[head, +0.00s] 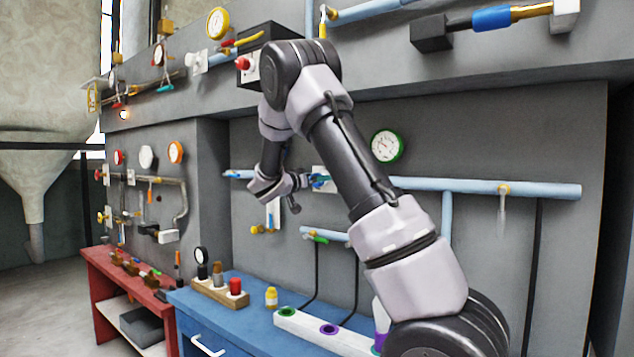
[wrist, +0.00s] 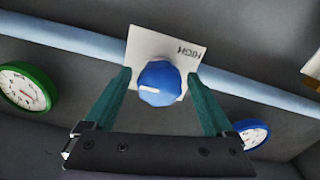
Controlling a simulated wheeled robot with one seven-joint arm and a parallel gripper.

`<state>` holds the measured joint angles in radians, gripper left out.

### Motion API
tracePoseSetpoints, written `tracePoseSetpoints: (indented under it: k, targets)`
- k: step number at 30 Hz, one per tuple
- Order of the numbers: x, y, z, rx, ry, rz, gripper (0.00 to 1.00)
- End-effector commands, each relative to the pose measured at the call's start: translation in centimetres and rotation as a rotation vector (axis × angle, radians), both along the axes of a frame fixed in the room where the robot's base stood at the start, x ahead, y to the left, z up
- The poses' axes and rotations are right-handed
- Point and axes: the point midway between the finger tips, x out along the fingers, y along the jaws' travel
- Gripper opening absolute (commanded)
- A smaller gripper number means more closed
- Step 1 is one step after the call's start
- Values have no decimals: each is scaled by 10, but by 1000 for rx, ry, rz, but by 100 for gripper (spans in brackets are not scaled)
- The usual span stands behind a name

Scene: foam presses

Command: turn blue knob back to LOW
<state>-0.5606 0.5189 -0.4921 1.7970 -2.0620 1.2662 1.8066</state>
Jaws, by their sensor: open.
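The blue knob (wrist: 160,83) sits on a white plate (wrist: 168,45) in front of a pale blue pipe. A white mark on the knob's face points left in the wrist view. The word HIGH reads upside down at the plate's upper right there; I see no LOW label. My gripper (wrist: 158,75) is open, with one teal finger on each side of the knob and visible gaps between. In the head view my gripper (head: 314,181) is at the white plate (head: 321,171) on the wall pipe, and the knob is too small and covered to make out clearly.
A green-rimmed gauge (wrist: 25,87) and a blue-rimmed gauge (wrist: 252,133) flank the knob in the wrist view. The pale blue pipe (head: 480,186) runs along the grey wall. Below stand a blue bench (head: 215,308) and a white rack (head: 305,328) with coloured rings.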

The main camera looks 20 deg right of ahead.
Motion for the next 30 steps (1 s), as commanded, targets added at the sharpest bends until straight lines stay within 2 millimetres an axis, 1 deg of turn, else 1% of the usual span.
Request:
tracePoseSetpoints:
  k: [9, 11, 12, 14, 15, 16, 23, 30]
  targets:
    - [2, -2, 0, 0, 1, 1, 89]
    - [2, -2, 0, 0, 1, 1, 66]
    - [2, -2, 0, 0, 1, 1, 50]
    - [1, -2, 0, 0, 1, 1, 28]
    - [1, -2, 0, 0, 1, 1, 12]
    - [1, -2, 0, 0, 1, 1, 3]
    - [1, -2, 0, -8, 15, 1, 3]
    - [1, -2, -1, -65, 100, 1, 3]
